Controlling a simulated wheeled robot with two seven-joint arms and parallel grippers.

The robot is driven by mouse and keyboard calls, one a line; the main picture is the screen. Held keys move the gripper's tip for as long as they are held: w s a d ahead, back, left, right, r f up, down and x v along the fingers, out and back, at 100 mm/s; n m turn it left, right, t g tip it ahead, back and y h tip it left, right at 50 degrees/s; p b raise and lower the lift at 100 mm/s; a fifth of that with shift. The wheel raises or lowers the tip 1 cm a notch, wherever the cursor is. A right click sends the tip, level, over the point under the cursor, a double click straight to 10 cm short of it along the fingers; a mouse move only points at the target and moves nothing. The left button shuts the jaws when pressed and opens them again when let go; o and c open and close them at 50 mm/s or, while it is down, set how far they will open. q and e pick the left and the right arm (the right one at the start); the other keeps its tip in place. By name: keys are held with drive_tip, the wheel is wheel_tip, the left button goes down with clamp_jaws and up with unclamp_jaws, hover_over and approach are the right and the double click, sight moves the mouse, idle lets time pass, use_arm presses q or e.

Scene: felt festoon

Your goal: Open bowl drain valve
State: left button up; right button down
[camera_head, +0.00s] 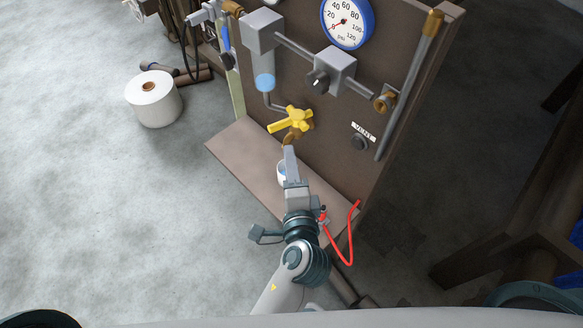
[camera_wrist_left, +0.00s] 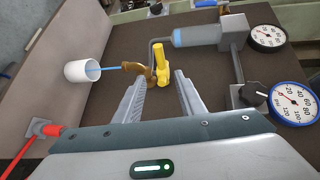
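The drain valve has a yellow handle (camera_head: 291,120) on a brass body, low on the brown panel below the clear bowl (camera_head: 264,80) with blue liquid. In the left wrist view the yellow handle (camera_wrist_left: 161,66) lies just beyond and between my left fingertips. A thin blue stream (camera_wrist_left: 108,68) runs from the brass spout (camera_wrist_left: 135,76) toward a white cup (camera_wrist_left: 80,71). In the head view the cup (camera_head: 281,173) is partly hidden behind my gripper. My left gripper (camera_head: 289,152) is open just below the valve, its fingers apart and empty. My right gripper is out of view.
A pressure gauge (camera_head: 346,22), a grey regulator block with black knob (camera_head: 318,80) and a vent button (camera_head: 360,142) are on the panel. A red hose or handle (camera_head: 345,255) is beside my wrist. A white roll (camera_head: 154,98) stands on the floor at left.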

use_arm(q)
drive_tip(key=shift+v, duration=1.25)
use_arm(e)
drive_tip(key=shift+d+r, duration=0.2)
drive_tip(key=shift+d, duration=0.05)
use_arm(q)
drive_tip(key=shift+c, duration=0.2)
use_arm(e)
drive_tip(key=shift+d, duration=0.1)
